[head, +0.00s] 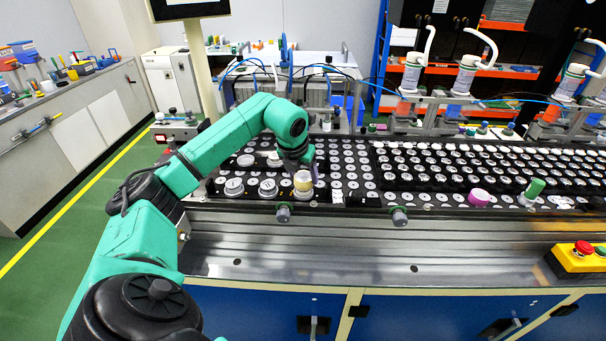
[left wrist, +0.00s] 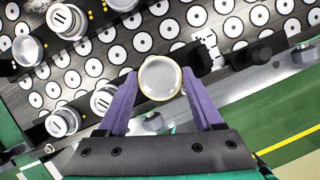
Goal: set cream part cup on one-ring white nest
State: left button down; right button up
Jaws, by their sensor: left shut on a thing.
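The cream part cup (head: 303,182) is in my left gripper (head: 306,173), low over the front left part of the board in the head view. In the left wrist view the cup (left wrist: 160,78) shows as a round, pale disc with a cream rim between the two purple fingers (left wrist: 159,84), which touch its sides. White round nests stand left of the cup in the head view, one close by (head: 267,187) and one farther left (head: 234,187). A white base shows just under the cup, but whether they touch is unclear. I cannot tell which nest has one ring.
More white nests stand behind (head: 246,160). Rows of flat white discs (head: 350,165) fill the black board to the right. A magenta part (head: 479,197) and a green part (head: 535,187) stand farther right. Grey knobs (head: 283,212) stick out along the front edge.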

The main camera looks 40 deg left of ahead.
pick_arm(q)
jog(key=shift+f, duration=0.3)
dwell(0.5)
grip_release()
jog(key=shift+r, duration=0.1)
jog(key=shift+s+r+b, duration=0.1)
jog(key=shift+r+b, duration=0.1)
jog(key=shift+b, duration=0.1)
jog(key=b+v, duration=0.1)
jog(key=v, duration=1.3)
jog(key=shift+b, duration=0.35)
jog(key=shift+s+d, duration=0.1)
jog(key=shift+d, duration=0.05)
